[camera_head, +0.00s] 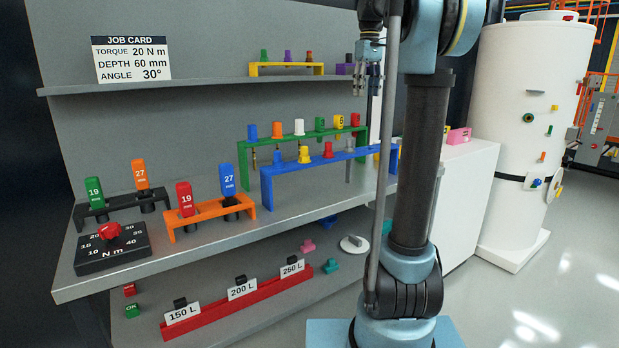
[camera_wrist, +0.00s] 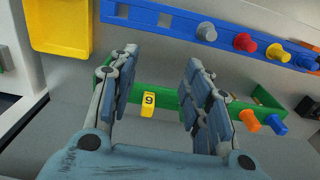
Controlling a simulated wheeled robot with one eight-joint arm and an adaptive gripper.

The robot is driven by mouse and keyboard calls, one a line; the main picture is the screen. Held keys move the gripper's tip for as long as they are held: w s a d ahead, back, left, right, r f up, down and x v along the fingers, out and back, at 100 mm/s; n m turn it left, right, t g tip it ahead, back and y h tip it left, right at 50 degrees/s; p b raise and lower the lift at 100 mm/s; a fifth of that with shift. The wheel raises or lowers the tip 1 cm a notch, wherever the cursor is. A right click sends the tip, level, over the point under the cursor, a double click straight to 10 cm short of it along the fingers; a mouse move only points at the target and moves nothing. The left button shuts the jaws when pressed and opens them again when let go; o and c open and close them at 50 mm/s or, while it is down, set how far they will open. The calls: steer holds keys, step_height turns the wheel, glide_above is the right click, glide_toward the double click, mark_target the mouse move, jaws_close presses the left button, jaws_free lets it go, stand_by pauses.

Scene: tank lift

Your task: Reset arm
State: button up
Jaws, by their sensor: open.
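I cannot tell the distance from the fingertips to the rack. My arm hides part of the shelves in the head view.
The bench holds a blue rack (camera_head: 267,188), an orange socket rack (camera_head: 178,218) and a torque dial (camera_head: 108,232). A red rack (camera_head: 230,307) of volume labels lies below. A white tank (camera_head: 515,110) stands right, with clear floor (camera_head: 560,270) before it.

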steer(key=s+f+m+t, duration=0.1)
steer(key=s+f+m, duration=0.2)
steer(key=s+f, duration=1.4)
steer(key=s+f+m+t, duration=0.1)
steer(key=s+f+m, duration=0.2)
steer(key=s+f, duration=1.5)
step_height(320, 180, down, 6)
steer(key=shift+s+a+f, duration=0.15)
steer(key=shift+s+a, duration=0.05)
steer(key=shift+a, duration=0.05)
steer(key=shift+c, duration=1.3)
